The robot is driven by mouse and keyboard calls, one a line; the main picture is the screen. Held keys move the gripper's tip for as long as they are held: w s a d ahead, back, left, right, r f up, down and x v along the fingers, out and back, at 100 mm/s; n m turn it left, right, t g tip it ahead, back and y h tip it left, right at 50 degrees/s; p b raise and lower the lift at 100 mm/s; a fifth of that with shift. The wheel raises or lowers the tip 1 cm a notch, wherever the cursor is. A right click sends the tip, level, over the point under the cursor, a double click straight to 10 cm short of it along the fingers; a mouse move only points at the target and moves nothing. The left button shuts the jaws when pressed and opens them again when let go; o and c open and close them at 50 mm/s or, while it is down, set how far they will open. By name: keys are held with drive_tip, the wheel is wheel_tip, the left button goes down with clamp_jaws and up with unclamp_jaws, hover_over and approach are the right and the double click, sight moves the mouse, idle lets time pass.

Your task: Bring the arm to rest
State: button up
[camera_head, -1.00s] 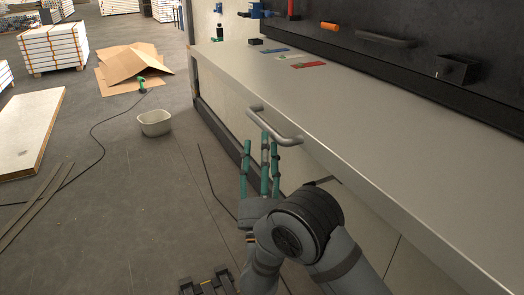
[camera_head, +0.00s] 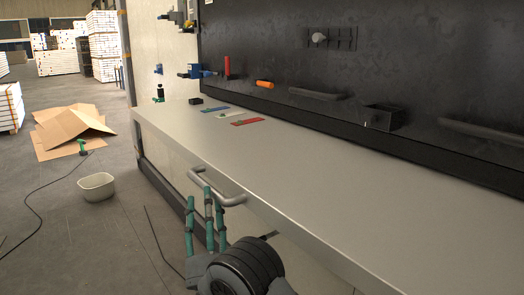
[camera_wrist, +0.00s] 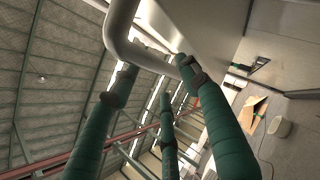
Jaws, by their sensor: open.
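My gripper (camera_head: 208,215) has several teal fingers with grey bands, spread apart and empty. In the head view it is in front of the workbench (camera_head: 330,185), with its fingers pointing up beside the grey bar handle (camera_head: 232,200) at the bench's front edge. In the wrist view the fingers of my gripper (camera_wrist: 160,85) are spread, and the handle (camera_wrist: 118,35) curves close to their tips. I cannot tell whether a finger touches the handle. My dark wrist and forearm run down to the bottom edge of the head view.
On the bench lie a red card (camera_head: 247,122), a blue card (camera_head: 215,109) and a small black block (camera_head: 196,101). A dark back panel holds an orange handle (camera_head: 265,84) and a black box (camera_head: 383,117). A white tub (camera_head: 96,187) and flattened cardboard (camera_head: 72,128) are on the floor.

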sight(204, 182)
drive_tip(key=shift+x, duration=2.75)
